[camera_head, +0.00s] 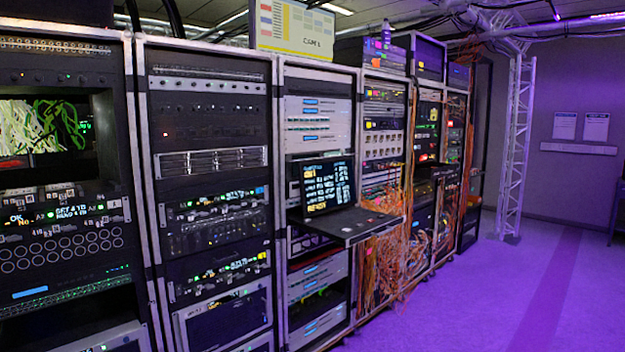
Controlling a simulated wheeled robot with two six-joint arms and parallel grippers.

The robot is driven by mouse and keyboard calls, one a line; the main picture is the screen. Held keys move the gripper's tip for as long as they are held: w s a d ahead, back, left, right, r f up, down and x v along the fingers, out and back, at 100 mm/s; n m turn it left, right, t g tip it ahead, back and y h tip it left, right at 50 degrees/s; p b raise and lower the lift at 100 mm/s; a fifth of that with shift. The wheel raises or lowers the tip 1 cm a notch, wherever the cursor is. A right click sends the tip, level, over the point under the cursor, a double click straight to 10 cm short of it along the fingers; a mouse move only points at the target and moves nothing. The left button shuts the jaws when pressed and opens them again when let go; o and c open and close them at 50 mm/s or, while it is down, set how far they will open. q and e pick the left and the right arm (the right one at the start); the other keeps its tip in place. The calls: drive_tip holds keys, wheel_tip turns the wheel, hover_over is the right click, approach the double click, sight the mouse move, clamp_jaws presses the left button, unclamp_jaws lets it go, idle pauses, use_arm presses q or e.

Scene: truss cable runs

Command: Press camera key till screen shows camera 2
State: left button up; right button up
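A pale yellow and white panel (294,27) stands on top of the racks near the middle. It has coloured blocks at its left and dark lettering at lower right that looks like "CAM 1", though small and blurred. A monitor (42,126) in the left rack shows white and green cable-like strands. A small dark screen (328,185) with pale and yellow text stands on a pull-out shelf (350,225) in the middle rack. I cannot make out which key is the camera key. Neither of my grippers is in view.
A row of equipment racks (210,130) runs from the left into the distance. Orange cables (380,265) hang in a tangle at the farther racks. The shelf juts out from the rack fronts. A white truss (516,145) stands at the back. The purple floor (510,290) at right is clear.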

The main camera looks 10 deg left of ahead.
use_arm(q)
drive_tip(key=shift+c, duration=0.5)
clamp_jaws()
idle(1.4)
